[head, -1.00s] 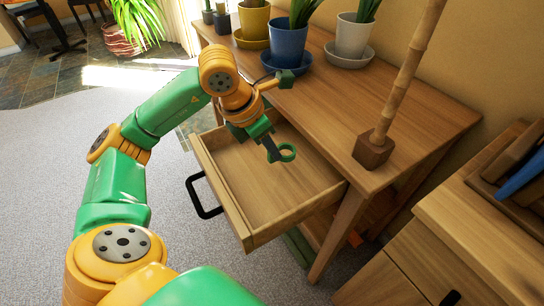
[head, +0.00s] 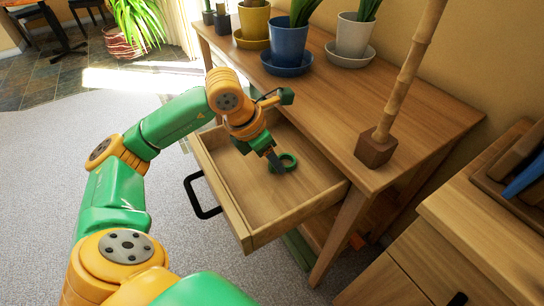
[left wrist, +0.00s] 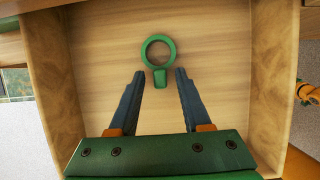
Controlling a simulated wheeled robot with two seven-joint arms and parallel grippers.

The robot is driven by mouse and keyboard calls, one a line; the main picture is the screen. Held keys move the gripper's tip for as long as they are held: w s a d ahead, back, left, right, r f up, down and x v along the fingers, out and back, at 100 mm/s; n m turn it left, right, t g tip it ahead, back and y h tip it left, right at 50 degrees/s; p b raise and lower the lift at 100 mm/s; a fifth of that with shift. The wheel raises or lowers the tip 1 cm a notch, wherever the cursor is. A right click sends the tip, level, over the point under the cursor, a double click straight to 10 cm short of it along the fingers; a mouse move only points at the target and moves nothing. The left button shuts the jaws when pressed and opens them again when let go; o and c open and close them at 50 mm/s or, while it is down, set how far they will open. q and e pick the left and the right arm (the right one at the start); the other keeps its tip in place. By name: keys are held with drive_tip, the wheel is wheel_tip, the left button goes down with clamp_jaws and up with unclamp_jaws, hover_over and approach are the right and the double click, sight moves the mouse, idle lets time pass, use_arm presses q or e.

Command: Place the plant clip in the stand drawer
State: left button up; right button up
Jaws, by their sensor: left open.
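The plant clip (head: 288,161), a green ring with a short tab, lies in the pulled-out stand drawer (head: 228,205). It also shows in the left wrist view, flat on the drawer floor as far as I can tell (left wrist: 158,39). My left gripper (head: 277,166) reaches down into the drawer beside the clip. In the left wrist view its dark fingers (left wrist: 161,73) stand apart, with the clip's tab between or just below their tips and a gap on each side. My right gripper is in neither view.
The wooden stand (head: 335,108) carries potted plants, including a blue pot (head: 287,45) and a white pot (head: 352,38). A bamboo pole in a wooden block (head: 376,148) stands near its front corner. The drawer floor around the clip is bare.

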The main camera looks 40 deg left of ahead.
use_arm(q)
drive_tip(key=p+v, duration=0.3)
drive_tip(key=v, duration=0.9)
drive_tip(key=shift+r, duration=0.2)
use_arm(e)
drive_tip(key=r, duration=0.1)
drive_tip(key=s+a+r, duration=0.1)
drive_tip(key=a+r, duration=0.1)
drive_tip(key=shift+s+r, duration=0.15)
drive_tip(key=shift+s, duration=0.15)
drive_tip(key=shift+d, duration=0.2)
